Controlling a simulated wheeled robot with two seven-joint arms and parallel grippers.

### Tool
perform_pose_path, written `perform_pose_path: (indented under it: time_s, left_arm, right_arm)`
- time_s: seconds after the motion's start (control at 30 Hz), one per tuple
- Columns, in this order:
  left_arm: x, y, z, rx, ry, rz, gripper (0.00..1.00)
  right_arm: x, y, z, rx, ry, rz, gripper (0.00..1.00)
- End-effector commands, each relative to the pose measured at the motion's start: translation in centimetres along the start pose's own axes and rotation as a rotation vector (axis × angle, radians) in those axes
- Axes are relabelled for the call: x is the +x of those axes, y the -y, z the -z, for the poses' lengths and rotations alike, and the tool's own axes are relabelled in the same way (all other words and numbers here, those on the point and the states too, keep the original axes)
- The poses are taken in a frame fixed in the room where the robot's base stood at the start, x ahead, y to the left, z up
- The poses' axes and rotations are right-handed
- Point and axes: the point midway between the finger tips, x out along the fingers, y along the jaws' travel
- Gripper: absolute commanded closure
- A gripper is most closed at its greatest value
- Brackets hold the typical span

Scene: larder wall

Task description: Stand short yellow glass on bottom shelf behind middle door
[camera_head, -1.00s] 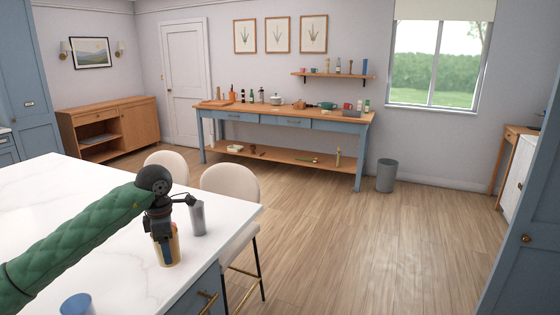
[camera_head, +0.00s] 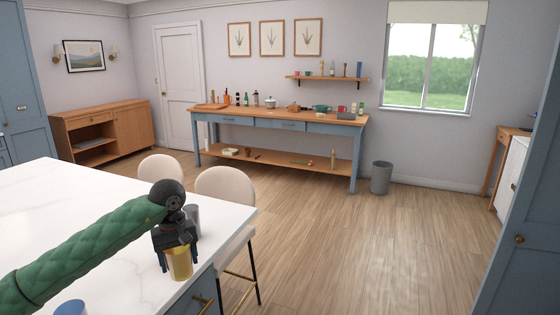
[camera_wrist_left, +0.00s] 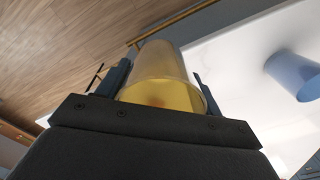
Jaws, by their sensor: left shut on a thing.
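The short yellow glass (camera_head: 179,264) is at the near right edge of the white island top in the head view. It looks see-through and amber in the left wrist view (camera_wrist_left: 160,75). My left gripper (camera_head: 178,256) is shut on it, with one finger on each side. I cannot tell whether the glass is clear of the worktop. My right gripper is not in view.
A grey cup (camera_head: 194,216) stands on the white island top (camera_head: 60,215), partly hidden behind my gripper. A blue cup (camera_head: 70,307) is at the bottom edge. Two pale stools (camera_head: 226,185) stand along the island. The wooden floor (camera_head: 390,250) to the right is clear.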

Motion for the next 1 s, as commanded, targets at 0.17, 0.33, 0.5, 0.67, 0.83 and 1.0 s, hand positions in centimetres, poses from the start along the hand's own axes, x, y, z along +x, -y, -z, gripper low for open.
perform_pose_path:
  time_s: [0.17, 0.33, 0.5, 0.67, 0.83, 1.0]
  left_arm:
    - [2.1, -0.9, -1.9, 0.222, 0.001, 0.0, 0.64]
    - [5.5, -1.6, -5.0, 0.404, 0.003, 0.001, 0.64]
    - [9.4, -1.6, -8.5, 0.456, 0.003, 0.001, 0.64]
    - [12.9, -1.2, -11.6, 0.489, 0.003, 0.001, 0.64]
    - [14.8, -0.8, -12.9, 0.493, 0.001, -0.001, 0.64]
    - [15.2, -0.7, -13.1, 0.493, -0.001, 0.0, 0.64]
  right_arm:
    - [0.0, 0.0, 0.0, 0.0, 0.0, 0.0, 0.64]
    - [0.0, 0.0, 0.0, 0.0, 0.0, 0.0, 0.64]
    - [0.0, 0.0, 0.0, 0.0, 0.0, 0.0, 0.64]
    - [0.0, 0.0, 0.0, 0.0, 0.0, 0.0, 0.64]
    - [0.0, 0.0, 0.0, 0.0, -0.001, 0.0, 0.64]
    - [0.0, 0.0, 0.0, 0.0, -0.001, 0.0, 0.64]
